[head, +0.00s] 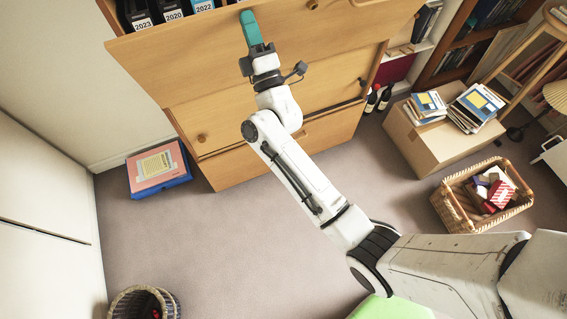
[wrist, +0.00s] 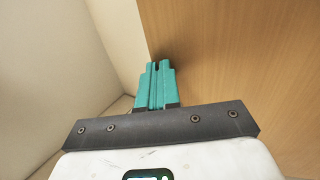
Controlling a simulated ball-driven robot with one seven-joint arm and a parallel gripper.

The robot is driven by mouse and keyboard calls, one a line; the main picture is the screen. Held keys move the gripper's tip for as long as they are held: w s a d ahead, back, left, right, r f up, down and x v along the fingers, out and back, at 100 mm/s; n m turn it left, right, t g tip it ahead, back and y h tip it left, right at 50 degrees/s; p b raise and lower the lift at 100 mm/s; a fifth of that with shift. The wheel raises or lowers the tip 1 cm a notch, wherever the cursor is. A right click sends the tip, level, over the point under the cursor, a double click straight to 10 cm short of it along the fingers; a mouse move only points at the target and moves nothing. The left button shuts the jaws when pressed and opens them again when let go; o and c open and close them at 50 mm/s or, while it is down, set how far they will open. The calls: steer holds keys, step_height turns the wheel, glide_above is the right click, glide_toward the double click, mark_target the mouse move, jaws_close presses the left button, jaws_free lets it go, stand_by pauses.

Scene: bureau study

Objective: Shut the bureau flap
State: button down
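The bureau flap (head: 200,65) is a wide, plain wooden panel on the bureau front, above the drawers. It stands tilted, with its upper edge overhanging the bureau's side at the left. Files show behind that edge, so it is not flush; its exact angle is hard to tell. My gripper (head: 247,18) has teal fingers, pressed together and empty. It lies over the panel, near the upper edge. In the wrist view the fingers (wrist: 156,68) point beside a large wooden surface (wrist: 240,60). I cannot tell whether they touch it.
Labelled files (head: 172,9) stand inside the bureau. Knobbed drawers (head: 225,125) lie below. A pink-and-blue box (head: 158,168) sits at the left, a cardboard box (head: 430,142) with books and a wicker basket (head: 448,207) at the right. Open carpet (head: 240,250) lies in front.

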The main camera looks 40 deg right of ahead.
steer(key=w+d+r, duration=0.1)
steer(key=w+r, duration=0.1)
steer(key=w, duration=0.4)
steer(key=w+d+r+g+p, duration=0.1)
steer(key=w+d+r, duration=0.1)
steer(key=w, duration=0.4)
steer(key=shift+w+d+r, duration=0.15)
steer(key=shift+w+r, duration=0.05)
steer(key=shift+r, duration=0.15)
steer(key=shift+d, duration=0.1)
